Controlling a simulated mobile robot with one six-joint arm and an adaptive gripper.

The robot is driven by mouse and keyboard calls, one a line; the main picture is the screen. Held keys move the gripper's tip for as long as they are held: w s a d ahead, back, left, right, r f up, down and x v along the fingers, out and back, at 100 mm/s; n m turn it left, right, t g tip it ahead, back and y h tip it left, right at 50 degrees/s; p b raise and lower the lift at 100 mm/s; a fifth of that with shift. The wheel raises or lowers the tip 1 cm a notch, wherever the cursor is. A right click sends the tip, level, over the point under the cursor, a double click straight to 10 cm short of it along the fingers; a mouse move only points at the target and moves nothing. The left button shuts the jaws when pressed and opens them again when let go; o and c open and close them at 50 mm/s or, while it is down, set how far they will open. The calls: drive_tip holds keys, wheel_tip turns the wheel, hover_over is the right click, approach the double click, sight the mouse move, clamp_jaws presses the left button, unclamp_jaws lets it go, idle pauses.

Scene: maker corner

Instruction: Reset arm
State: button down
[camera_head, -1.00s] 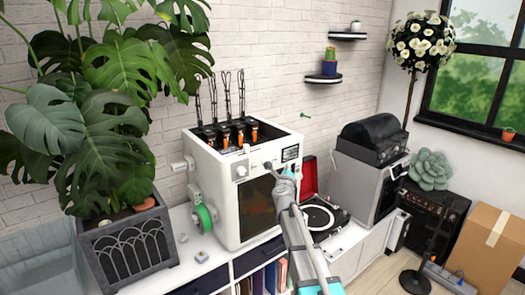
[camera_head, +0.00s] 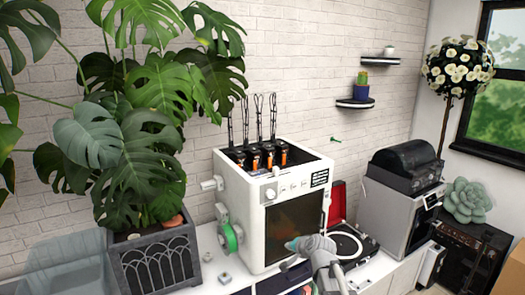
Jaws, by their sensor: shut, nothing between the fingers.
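My arm rises from the bottom edge, folded low in front of the white 3D printer (camera_head: 252,208). Its end, my gripper (camera_head: 287,266), is small and partly hidden by the wrist, just below the printer's dark front door (camera_head: 293,228). The gripper is shut and nothing shows in it. It appears apart from the printer, though its exact distance from the front cannot be told.
A record player (camera_head: 350,243) with a red lid stands right of the printer. A grey machine (camera_head: 395,212) stands further right. A large potted plant (camera_head: 155,262) is at left, and small grey pieces (camera_head: 225,277) lie on the white cabinet top.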

drive_tip(key=s+d+f+n+g+h, duration=0.1)
drive_tip(key=s+d+f+n+g, duration=0.1)
drive_tip(key=s, duration=0.5)
drive_tip(key=s+d+f+n+g+h, duration=0.2)
drive_tip(key=s+d+f+n+g, duration=0.1)
drive_tip(key=s, duration=0.5)
drive_tip(key=s+d+f+n+g+h, duration=0.2)
drive_tip(key=s+g, duration=0.2)
drive_tip(key=s, duration=0.3)
drive_tip(key=shift+s+d+f+n+g, duration=0.2)
drive_tip(key=shift+s+f+n+g, duration=0.1)
drive_tip(key=shift+f, duration=0.1)
